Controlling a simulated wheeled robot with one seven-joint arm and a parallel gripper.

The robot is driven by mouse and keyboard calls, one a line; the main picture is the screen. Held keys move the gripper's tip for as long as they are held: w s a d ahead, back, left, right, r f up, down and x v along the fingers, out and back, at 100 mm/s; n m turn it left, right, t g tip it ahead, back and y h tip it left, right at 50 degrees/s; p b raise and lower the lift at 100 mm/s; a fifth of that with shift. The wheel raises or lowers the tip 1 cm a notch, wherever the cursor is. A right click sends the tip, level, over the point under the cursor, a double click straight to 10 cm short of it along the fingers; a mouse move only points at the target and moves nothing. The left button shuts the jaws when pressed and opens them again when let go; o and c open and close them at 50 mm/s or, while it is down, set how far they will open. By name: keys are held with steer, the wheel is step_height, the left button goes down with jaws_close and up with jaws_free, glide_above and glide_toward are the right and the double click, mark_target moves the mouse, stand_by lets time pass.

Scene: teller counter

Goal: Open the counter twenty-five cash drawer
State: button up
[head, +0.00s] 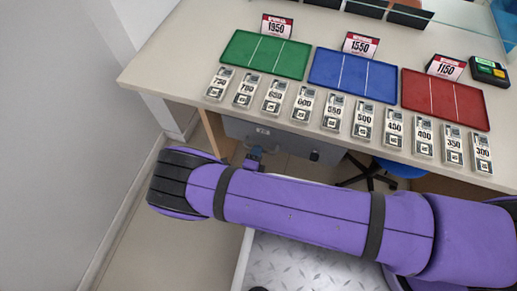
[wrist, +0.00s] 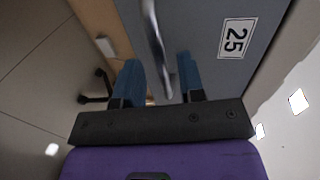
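The grey cash drawer (head: 285,137) sits under the counter's front edge in the head view and looks closed. In the wrist view, the drawer front (wrist: 210,75) fills the upper right and carries a white label reading 25 (wrist: 237,38). A shiny metal bar handle (wrist: 156,45) stands out from it. My gripper (wrist: 158,62) is open, with one blue finger on each side of the handle and visible gaps between. In the head view, my gripper (head: 254,154) is at the drawer's left part; my arm hides some of the area below.
The counter top (head: 150,75) holds green (head: 240,48), blue (head: 330,70) and red (head: 445,98) trays, with a row of numbered cash bundles (head: 304,104) along the front edge. A blue stool (head: 400,168) stands below at right. A wall (head: 60,110) is at left.

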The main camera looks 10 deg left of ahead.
steer(key=shift+x, duration=1.15)
jaws_close()
steer(key=shift+s, duration=0.15)
